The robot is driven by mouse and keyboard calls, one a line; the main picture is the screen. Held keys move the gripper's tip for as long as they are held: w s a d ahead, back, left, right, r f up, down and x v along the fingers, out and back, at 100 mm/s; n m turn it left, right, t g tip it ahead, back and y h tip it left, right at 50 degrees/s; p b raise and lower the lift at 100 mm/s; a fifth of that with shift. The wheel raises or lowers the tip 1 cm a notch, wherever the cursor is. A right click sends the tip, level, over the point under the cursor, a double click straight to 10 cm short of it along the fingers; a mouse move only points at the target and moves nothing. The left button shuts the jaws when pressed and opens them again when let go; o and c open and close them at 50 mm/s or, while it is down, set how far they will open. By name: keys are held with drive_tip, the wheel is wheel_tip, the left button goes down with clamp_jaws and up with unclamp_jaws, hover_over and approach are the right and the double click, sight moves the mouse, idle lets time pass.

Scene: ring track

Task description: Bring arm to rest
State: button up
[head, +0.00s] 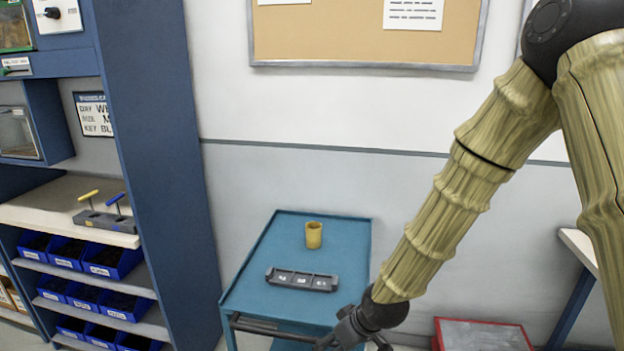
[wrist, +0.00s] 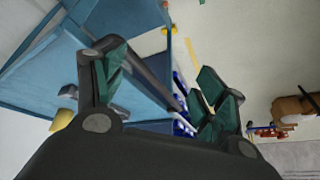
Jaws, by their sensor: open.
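My gripper (head: 335,343) shows at the bottom of the head view, at the end of my arm, near the front right corner of a blue cart; its tips are cut off by the picture edge. In the wrist view my gripper (wrist: 160,95) has its two green-padded fingers spread wide, with nothing held between them. My arm reaches down from the upper right of the head view.
The blue cart (head: 262,258) carries a yellow cup (head: 313,235) and a dark tray (head: 301,280) with labelled slots. A blue shelf unit (head: 150,130) with several blue bins stands left. A red box (head: 482,336) sits low at right. A corkboard (head: 340,35) hangs on the wall.

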drive_tip(key=s+d+f+m+g+h, duration=0.15)
drive_tip(key=s+d+f, duration=0.25)
drive_tip(key=s+f, duration=0.4)
drive_tip(key=s+d+f+m, duration=0.35)
drive_tip(key=s+f, duration=0.25)
drive_tip(key=f, duration=0.4)
drive_tip(key=s+d+f+m+g+h, duration=0.1)
drive_tip(key=s+d+f, duration=0.3)
drive_tip(key=s, duration=0.4)
drive_tip(key=s+d+f+m+g+h, duration=0.1)
drive_tip(key=s+d+f, duration=0.3)
drive_tip(key=s, duration=0.4)
drive_tip(key=shift+s+d+f+m, duration=0.15)
drive_tip(key=shift+d+f+m, duration=0.15)
drive_tip(key=shift+d+m, duration=0.15)
